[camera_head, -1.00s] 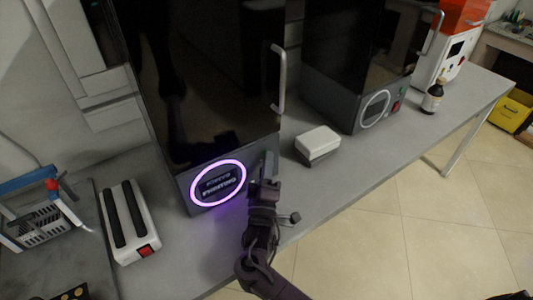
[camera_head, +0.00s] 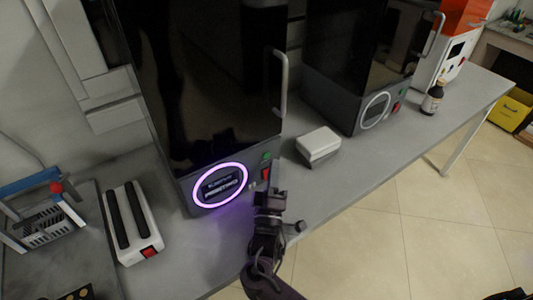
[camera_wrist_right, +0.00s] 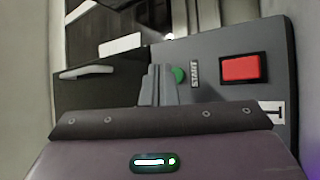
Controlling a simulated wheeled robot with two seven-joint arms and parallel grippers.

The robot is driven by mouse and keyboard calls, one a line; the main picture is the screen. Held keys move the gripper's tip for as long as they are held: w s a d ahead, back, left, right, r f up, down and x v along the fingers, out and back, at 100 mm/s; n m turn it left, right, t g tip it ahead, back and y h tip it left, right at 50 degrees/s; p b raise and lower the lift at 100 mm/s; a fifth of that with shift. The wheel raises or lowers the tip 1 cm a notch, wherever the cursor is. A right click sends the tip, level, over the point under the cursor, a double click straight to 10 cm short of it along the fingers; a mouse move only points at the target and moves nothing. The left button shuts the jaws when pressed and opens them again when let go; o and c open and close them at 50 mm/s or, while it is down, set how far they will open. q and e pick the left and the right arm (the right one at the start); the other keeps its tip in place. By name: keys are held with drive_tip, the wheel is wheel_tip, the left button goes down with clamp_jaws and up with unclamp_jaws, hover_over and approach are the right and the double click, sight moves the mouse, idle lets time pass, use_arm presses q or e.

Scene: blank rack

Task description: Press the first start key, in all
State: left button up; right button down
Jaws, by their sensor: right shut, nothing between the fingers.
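The nearer dark printer (camera_head: 200,100) has a glowing purple ring display (camera_head: 218,185) with lit text too small to read surely. Right of the ring is its green start key (camera_head: 266,156), above a red switch (camera_head: 266,174). In the right wrist view the green key (camera_wrist_right: 179,76) shows beside the word START, partly behind the fingers, with the red switch (camera_wrist_right: 240,68) to its right. My right gripper (camera_head: 270,194) is shut and empty, just in front of the panel and below the keys in the head view. My left gripper is out of view.
A second dark printer (camera_head: 345,60) with an unlit ring (camera_head: 375,110) stands to the right. A white-topped box (camera_head: 318,143) sits between them. A brown bottle (camera_head: 432,98) stands further right. A white device with black bars (camera_head: 148,225) lies left on the grey bench (camera_head: 340,180).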

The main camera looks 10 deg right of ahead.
drive_tip(key=s+p, duration=0.1)
drive_tip(key=s, duration=0.1)
drive_tip(key=s+d, duration=0.1)
drive_tip(key=shift+s+d+p, duration=0.2)
drive_tip(key=shift+s+p, duration=0.2)
idle(0.6)
